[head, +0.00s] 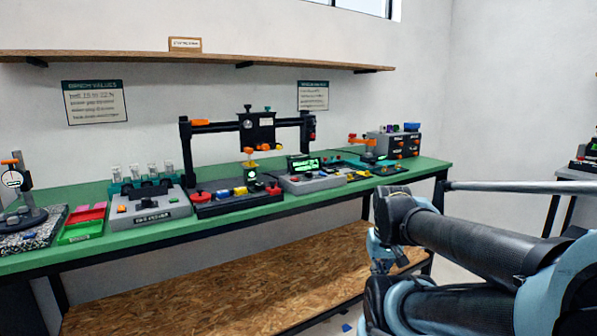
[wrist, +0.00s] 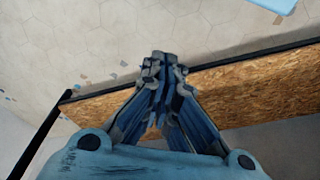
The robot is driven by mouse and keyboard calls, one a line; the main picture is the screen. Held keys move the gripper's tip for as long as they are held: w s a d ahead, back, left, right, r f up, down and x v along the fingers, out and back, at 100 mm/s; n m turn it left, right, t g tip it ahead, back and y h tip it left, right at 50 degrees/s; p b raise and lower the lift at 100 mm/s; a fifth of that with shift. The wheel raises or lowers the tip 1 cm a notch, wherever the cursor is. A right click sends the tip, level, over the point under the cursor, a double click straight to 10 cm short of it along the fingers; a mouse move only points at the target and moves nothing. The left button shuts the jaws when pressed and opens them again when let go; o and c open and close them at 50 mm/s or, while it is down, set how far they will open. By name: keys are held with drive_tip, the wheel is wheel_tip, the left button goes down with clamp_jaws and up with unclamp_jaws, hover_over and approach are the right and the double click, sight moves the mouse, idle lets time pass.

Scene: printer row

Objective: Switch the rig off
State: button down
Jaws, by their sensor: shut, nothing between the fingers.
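Several devices stand in a row on a green bench (head: 330,198), and I cannot tell which one is the rig. A black gantry frame (head: 222,126) with orange end caps rises over a base with red knobs (head: 236,205) and a small lit green display (head: 303,163). A grey box (head: 385,146) with orange knobs stands at the far right end. My gripper (wrist: 162,62) is shut and empty in the wrist view, above the floor and near the bench's lower shelf. In the head view my folded arm hides the gripper.
A grey device with vials (head: 150,212), red and green trays (head: 82,225) and a dial gauge stand (head: 14,180) fill the bench's left part. The lower shelf (head: 230,285) is bare. A wall shelf (head: 180,58) runs above. Another table (head: 577,174) stands at the right.

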drive_tip(key=shift+r, duration=0.1)
drive_tip(key=w+a+r+n+t+y, duration=0.1)
drive_tip(key=w+a+r+n, duration=0.1)
drive_tip(key=w+a+r, duration=0.5)
drive_tip(key=w+a+r+n+t+y, duration=0.1)
drive_tip(key=w+a+r+n, duration=0.1)
drive_tip(key=w+a+r, duration=0.5)
drive_tip(key=w+a+r+n+t+y, duration=0.1)
drive_tip(key=w+a+r, duration=0.6)
drive_tip(key=w+r, duration=1)
drive_tip(key=w+n, duration=0.1)
drive_tip(key=w, duration=0.4)
drive_tip(key=shift+a+n+y, duration=0.25)
drive_tip(key=shift+n+y, duration=0.05)
drive_tip(key=shift+w+r, duration=0.1)
drive_tip(key=shift+w, duration=0.1)
drive_tip(key=shift+w+a+r, duration=0.2)
drive_tip(key=shift+w+a, duration=0.2)
drive_tip(key=shift+w, duration=0.15)
drive_tip(key=shift+r, duration=0.15)
